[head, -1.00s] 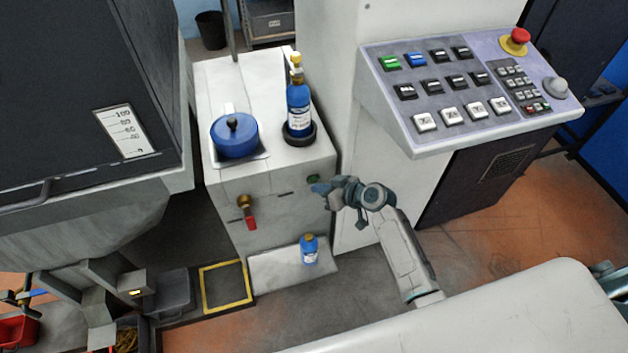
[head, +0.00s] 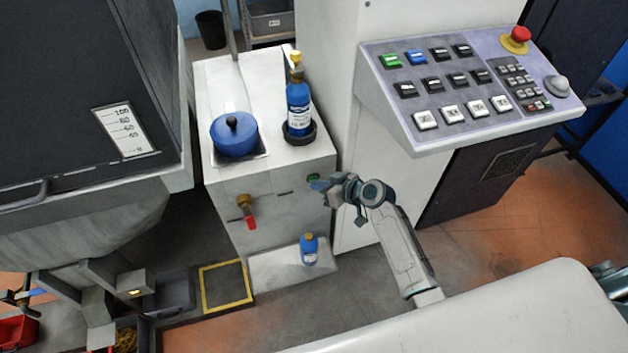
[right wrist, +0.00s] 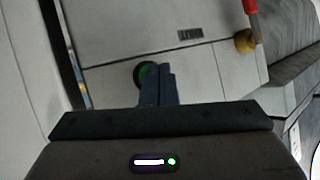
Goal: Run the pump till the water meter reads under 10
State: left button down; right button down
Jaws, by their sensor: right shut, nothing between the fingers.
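The water meter (head: 126,131) is a white scale plate with black marks from 100 down to 0 on the dark tank at left; its level is too small to read. A green round button (head: 313,178) sits on the front of the white cabinet (head: 290,222). My right gripper (head: 320,186) is shut and empty, its fingertips right at this button. In the right wrist view the fingers (right wrist: 157,88) partly cover the green button (right wrist: 146,73) with its dark ring. I cannot tell whether they press it. My left gripper is not in view.
A blue lidded pot (head: 234,134) and a blue bottle (head: 299,106) stand on the cabinet. A red-handled tap (head: 248,214) is on its front. A small blue bottle (head: 309,250) stands low in front. A button console (head: 465,90) is at right.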

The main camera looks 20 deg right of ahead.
jog(key=shift+w, duration=0.15)
dwell(0.4)
jog(key=shift+s, duration=0.55)
jog(key=s+p, duration=0.1)
jog(key=s, duration=0.5)
dwell(0.4)
jog(key=shift+d, duration=0.1)
